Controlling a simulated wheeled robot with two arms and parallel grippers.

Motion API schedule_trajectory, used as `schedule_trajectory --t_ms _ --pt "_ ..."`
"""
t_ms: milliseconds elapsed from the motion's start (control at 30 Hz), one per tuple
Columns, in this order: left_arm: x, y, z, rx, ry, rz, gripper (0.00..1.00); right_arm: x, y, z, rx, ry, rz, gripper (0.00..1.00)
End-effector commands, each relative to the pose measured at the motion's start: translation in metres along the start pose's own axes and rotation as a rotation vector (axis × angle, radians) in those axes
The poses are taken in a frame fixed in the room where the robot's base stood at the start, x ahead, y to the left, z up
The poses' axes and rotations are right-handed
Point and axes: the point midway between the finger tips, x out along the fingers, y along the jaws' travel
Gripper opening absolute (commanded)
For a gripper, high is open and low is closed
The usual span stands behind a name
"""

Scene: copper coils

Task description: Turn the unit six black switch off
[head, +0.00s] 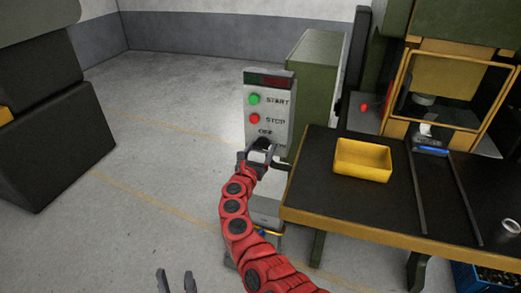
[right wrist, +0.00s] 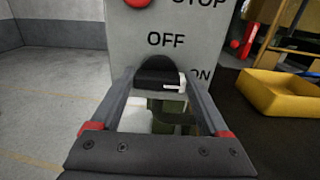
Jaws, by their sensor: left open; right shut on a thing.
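The black switch (right wrist: 160,76) is on the grey control panel (right wrist: 130,45), below the OFF label and left of the ON label. Its pale pointer mark points right, toward ON. In the right wrist view my right gripper (right wrist: 160,85) has its fingers on both sides of the switch, shut on it. In the head view the right gripper (head: 258,156) covers most of the switch at the panel's lower part. My left gripper (head: 176,281) is open and empty at the bottom edge of the head view, over the floor.
The panel also carries a green START button (head: 254,99) and a red STOP button (head: 254,118). A dark table (head: 320,200) with a yellow tray (head: 362,174) stands close on the right.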

Motion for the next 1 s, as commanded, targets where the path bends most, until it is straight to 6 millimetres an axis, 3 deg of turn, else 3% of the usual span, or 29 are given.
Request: schedule_trajectory --t_ms 467,1000 --pt "-0.0032 0.0002 0.0005 0.0 0.0 0.0 0.5 -0.0001 0.0005 -0.0009 -0.087 0.001 0.0 0.23" --pt "-0.005 0.0003 0.0008 0.0 0.0 0.0 0.5 0.0 0.0021 -0.0008 -0.556 0.003 0.0 0.23"
